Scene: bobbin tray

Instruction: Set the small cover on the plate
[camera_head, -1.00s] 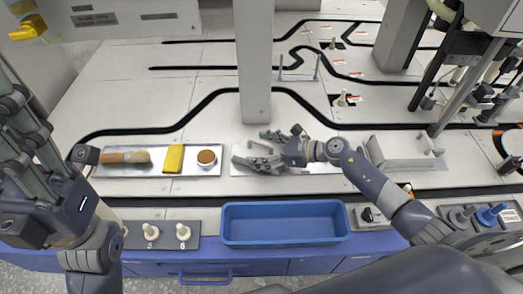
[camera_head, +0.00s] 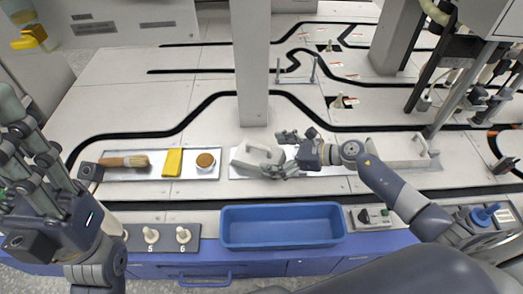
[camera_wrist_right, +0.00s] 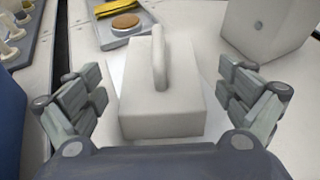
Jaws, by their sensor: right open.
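The small cover (camera_head: 250,154) is a pale grey block with an upright handle on top. It rests upright on the thin pale plate (camera_head: 335,171) in the middle of the table. In the right wrist view the cover (camera_wrist_right: 162,112) sits between my right fingers, with a gap on each side. My right gripper (camera_head: 286,153) is open at the cover's right side, its fingers apart and not touching the block. Part of the cover's base is hidden by the fingers in the head view. My left gripper (camera_head: 28,140) is at the left edge, its fingertips unclear.
A tray (camera_head: 141,177) with a brush, a yellow block (camera_head: 172,162) and a round brown-topped tin (camera_head: 206,161) lies left. A blue bin (camera_head: 283,240) stands in front. A grey post (camera_head: 252,60) rises behind the cover.

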